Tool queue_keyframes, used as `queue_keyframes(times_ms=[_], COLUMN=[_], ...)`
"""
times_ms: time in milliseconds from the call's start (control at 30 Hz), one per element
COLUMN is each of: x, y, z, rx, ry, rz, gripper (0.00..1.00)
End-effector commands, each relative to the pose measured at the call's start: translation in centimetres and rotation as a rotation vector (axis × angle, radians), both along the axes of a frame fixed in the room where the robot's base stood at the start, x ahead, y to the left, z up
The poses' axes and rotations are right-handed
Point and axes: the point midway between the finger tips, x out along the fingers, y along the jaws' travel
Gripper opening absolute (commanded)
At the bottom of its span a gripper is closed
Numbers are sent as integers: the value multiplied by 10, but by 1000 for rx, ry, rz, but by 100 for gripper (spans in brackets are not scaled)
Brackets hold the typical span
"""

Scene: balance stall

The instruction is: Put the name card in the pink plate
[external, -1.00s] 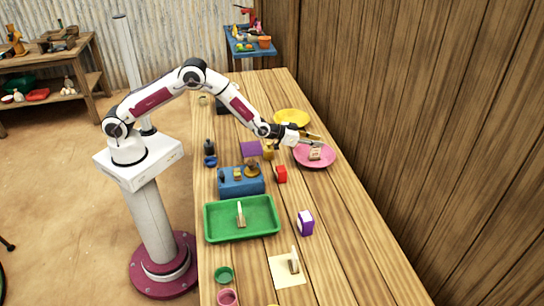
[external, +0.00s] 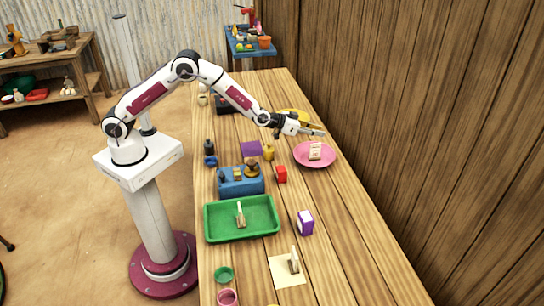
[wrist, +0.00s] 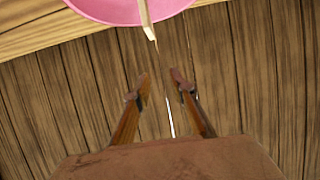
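The pink plate (external: 325,161) lies on the table near the wall; its edge also shows at the top of the wrist view (wrist: 105,12). A pale card-like piece (external: 315,151), which looks like the name card, is in the plate. It shows in the wrist view as a thin pale edge (wrist: 145,20). My gripper (external: 318,133) is above and behind the plate, apart from the card. In the wrist view its two fingers (wrist: 157,90) are spread with nothing between them.
A yellow plate (external: 300,113) is behind my gripper. A blue box (external: 241,187), a red block (external: 281,174), a purple-and-white box (external: 306,223) and a green tray (external: 262,229) stand nearer. Another pale upright piece (external: 294,262) is on a cream sheet (external: 283,276). The wooden wall is close beyond the plate.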

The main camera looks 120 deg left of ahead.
Motion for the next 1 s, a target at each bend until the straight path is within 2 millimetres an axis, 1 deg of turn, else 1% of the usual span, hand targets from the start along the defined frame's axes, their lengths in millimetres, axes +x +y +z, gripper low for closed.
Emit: queue_keyframes(times_ms=[367, 467, 567, 667, 767, 1000], x=[0, 2, 4, 7, 9, 10], y=[-1, -4, -13, -28, -48, -107], z=[0, 4, 12, 23, 38, 76], rx=[0, -2, -10, -22, -40, -83], ry=[0, 1, 3, 8, 16, 45], rz=[-1, -8, -23, -46, -77, -166], gripper=[24, 24, 24, 24, 24, 24])
